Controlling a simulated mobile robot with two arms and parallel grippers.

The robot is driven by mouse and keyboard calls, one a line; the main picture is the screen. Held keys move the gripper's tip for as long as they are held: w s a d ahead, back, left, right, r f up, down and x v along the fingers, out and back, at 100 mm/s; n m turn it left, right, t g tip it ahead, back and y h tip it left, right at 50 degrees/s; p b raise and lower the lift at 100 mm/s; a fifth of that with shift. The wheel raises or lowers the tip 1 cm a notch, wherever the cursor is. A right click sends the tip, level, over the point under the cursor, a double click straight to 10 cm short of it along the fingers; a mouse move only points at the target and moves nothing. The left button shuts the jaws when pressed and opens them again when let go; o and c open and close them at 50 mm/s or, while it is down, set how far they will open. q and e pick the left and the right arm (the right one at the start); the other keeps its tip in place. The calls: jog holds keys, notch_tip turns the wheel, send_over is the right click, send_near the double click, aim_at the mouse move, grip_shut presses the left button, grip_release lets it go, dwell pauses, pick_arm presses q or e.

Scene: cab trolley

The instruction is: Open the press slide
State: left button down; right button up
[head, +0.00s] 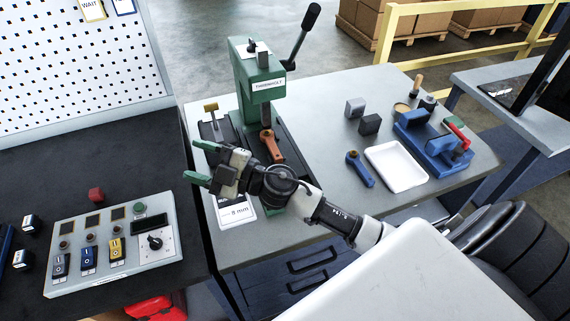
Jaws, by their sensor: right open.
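The green press (262,85) stands on the grey workbench, with a black lever (303,36) rising at its right. A dark slide piece with a brass T-shaped handle (211,107) lies at the left of the press base. I cannot tell how far the slide is open. An orange-brown handle (270,143) sits low at the press front. My right gripper (200,162) has green fingertips, is open and empty, and points left in front of the press, apart from the brass handle in the picture. It and my arm hide part of the press base and a white card (238,212). My left gripper is out of view.
A control panel (110,245) with switches lies on the dark bench at left, below a pegboard (75,70). At right on the workbench (340,90) are a white tray (396,166), a blue vise-like fixture (430,150), a blue-handled tool (360,170) and small blocks (370,124).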

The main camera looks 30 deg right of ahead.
jog(key=a+f+n+g+y, duration=0.2)
jog(key=n+g, duration=0.5)
jog(key=g, duration=0.1)
jog(key=m+g+h, duration=0.1)
jog(key=g+h, duration=0.6)
jog(key=h, duration=0.9)
send_over(285, 167)
notch_tip(285, 167, down, 4)
notch_tip(285, 167, down, 10)
jog(key=p, duration=0.3)
jog(key=shift+r, duration=0.2)
jog(key=shift+f, duration=0.65)
grip_shut()
